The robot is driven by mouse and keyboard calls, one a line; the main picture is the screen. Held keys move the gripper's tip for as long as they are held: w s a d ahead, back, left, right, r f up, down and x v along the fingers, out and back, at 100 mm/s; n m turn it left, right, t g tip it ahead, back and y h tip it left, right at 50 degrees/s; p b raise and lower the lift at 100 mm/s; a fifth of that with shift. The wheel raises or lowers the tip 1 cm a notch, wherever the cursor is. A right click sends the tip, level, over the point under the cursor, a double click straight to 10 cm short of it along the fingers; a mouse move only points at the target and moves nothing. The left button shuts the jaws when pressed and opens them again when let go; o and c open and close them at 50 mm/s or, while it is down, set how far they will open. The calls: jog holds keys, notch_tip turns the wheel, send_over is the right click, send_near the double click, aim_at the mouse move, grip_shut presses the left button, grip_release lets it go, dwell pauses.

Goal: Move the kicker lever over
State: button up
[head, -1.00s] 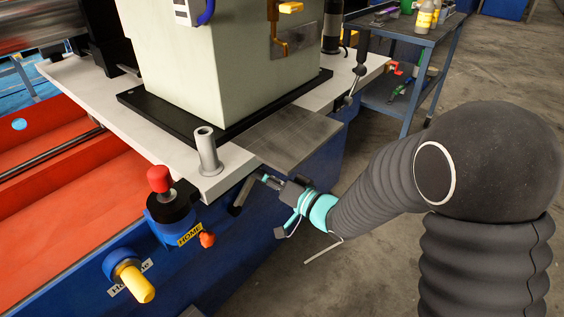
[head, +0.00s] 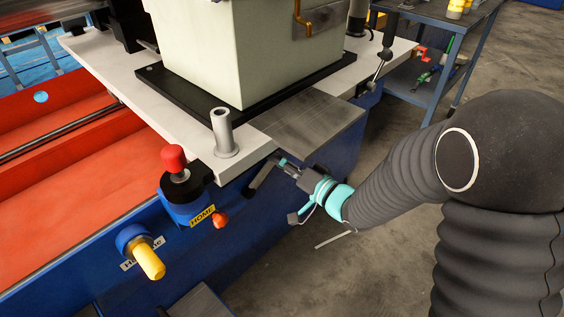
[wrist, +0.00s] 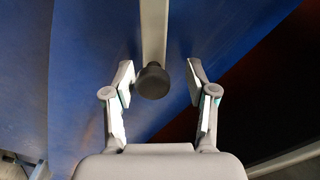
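The kicker lever shows in the wrist view as a grey bar with a round black knob (wrist: 153,82) at its near end. In the head view a dark lever (head: 262,174) hangs below the pale plate, just left of my gripper (head: 284,163). In the wrist view my gripper (wrist: 160,72) is open, with one finger on each side of the knob. Gaps show on both sides, wider on the right. The knob sits slightly left of centre between the fingers, and no contact shows.
A grey post (head: 223,135) stands on the plate's corner. A red-knobbed blue housing (head: 185,200) and a yellow knob (head: 150,262) are on the blue machine side (head: 255,215), left of the lever. A cart (head: 450,50) stands behind.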

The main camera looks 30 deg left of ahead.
jog(key=shift+w+d, duration=0.1)
jog(key=s+d, duration=0.2)
jog(key=d, duration=0.9)
jog(key=shift+d, duration=0.4)
